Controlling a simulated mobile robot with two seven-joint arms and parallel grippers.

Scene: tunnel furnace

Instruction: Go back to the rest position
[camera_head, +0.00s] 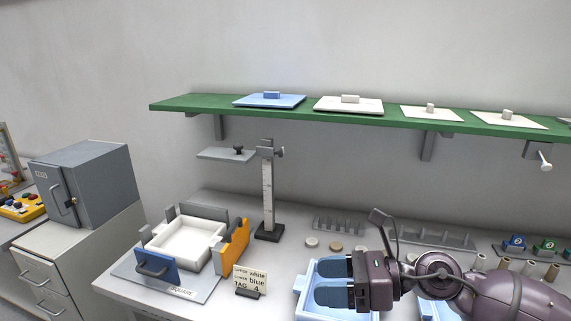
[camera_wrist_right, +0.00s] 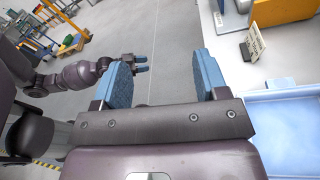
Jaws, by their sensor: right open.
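My right gripper (camera_head: 318,280) is in the lower middle of the head view, above a light blue tray (camera_head: 303,287) on the bench. Its two blue fingers are apart with nothing between them. The right wrist view shows the same open, empty gripper (camera_wrist_right: 164,62) over grey floor, with the blue tray (camera_wrist_right: 285,118) to its right. My left gripper (camera_wrist_right: 140,64) shows small and far off in that view, away from the bench. Whether its jaws are open is too small to tell. It is outside the head view.
A green shelf (camera_head: 385,117) with several lids spans the wall. A fixture with a white tray (camera_head: 186,240), a label card (camera_head: 249,281) and a height gauge (camera_head: 267,190) stand left of my right gripper. A grey cabinet (camera_head: 99,185) is further left. Small round pieces sit behind the gripper.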

